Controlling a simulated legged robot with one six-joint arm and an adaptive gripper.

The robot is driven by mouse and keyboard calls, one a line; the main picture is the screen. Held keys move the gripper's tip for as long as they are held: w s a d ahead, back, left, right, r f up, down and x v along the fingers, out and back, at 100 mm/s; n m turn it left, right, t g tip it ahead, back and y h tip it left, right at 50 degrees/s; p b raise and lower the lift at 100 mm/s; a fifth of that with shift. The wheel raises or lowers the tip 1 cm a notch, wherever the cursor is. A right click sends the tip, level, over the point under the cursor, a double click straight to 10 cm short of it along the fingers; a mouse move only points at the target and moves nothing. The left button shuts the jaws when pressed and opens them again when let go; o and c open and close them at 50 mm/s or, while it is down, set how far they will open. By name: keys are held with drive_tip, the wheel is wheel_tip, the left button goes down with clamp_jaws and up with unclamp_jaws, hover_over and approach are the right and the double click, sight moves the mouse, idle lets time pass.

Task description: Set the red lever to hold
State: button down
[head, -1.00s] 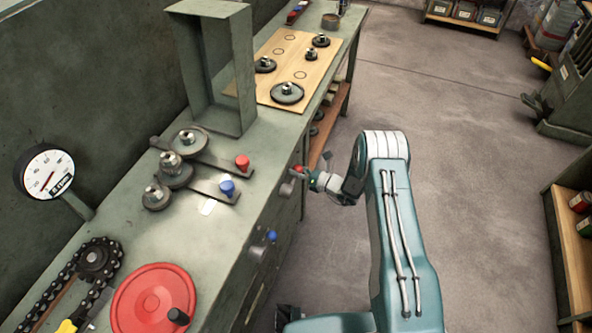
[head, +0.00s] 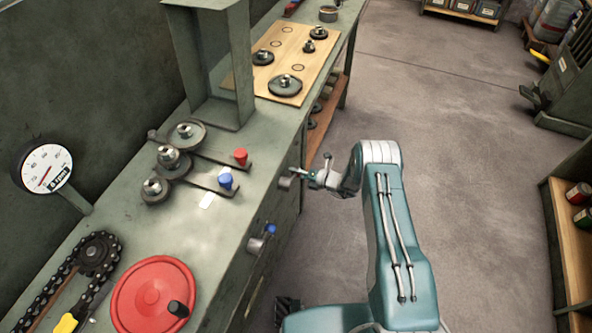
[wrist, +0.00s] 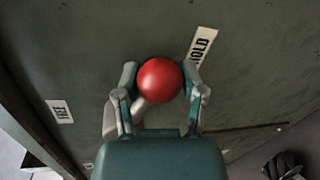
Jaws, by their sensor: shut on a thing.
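The red lever's round knob (wrist: 160,80) fills the space between my fingers in the wrist view. My gripper (wrist: 160,92) is shut on it, with a finger on each side. The pale lever arm shows partly below the knob. A white HOLD label (wrist: 202,47) is on the green panel, above and right of the knob. A second white label (wrist: 60,112) is at the left, its text hard to read. In the head view my gripper (head: 309,174) is at the bench front, beside the lever's grey pivot (head: 285,182); the knob is mostly hidden there.
A blue-knobbed lever (head: 268,230) sits lower on the same bench front. On the bench top are a red peg (head: 240,157), a blue peg (head: 225,181), a red handwheel (head: 152,300) and a gauge (head: 45,168).

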drive_tip(key=shift+w+d+f+m, duration=0.1)
drive_tip(key=shift+w+m, duration=0.05)
drive_tip(key=shift+m, duration=0.15)
drive_tip(key=shift+f, duration=0.15)
drive_tip(key=shift+c, duration=0.9)
unclamp_jaws()
drive_tip(key=v, duration=1.2)
